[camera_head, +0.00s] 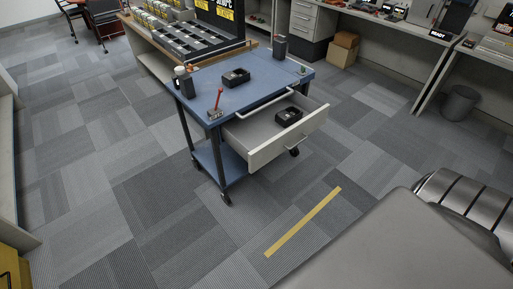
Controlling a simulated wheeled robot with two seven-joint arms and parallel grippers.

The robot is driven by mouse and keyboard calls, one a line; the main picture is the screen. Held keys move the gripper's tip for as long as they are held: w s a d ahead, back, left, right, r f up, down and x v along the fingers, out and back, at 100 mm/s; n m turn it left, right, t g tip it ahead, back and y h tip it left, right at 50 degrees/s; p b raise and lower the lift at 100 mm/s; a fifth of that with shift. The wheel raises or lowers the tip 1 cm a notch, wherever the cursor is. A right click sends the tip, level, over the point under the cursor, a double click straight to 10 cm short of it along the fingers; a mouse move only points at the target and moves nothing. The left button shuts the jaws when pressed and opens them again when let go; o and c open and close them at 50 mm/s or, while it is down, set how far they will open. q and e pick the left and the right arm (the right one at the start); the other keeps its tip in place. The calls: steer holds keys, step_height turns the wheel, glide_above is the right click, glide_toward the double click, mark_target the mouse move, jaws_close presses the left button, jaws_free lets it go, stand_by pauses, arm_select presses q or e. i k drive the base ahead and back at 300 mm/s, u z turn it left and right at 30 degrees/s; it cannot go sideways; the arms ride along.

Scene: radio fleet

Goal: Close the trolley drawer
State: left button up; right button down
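The blue trolley (204,91) stands on castors ahead of me, near the middle of the view. Its pale drawer (289,139) is pulled out toward the lower right. A black item (288,116) lies inside the drawer. A silver bar handle (265,105) runs along the trolley top's edge above the drawer. Neither of my grippers shows in this view. A grey and metallic part of my own body fills the lower right corner.
On the trolley top are a black device (236,77), a red-handled item (216,105) and dark containers. A bench with racks stands behind, and desks line the back right. A yellow strip (303,221) marks the carpet. Open floor lies between me and the trolley.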

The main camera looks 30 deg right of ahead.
mark_target(259, 139)
steer(key=z, duration=0.45)
steer(key=i, duration=0.85)
steer(key=z, duration=0.65)
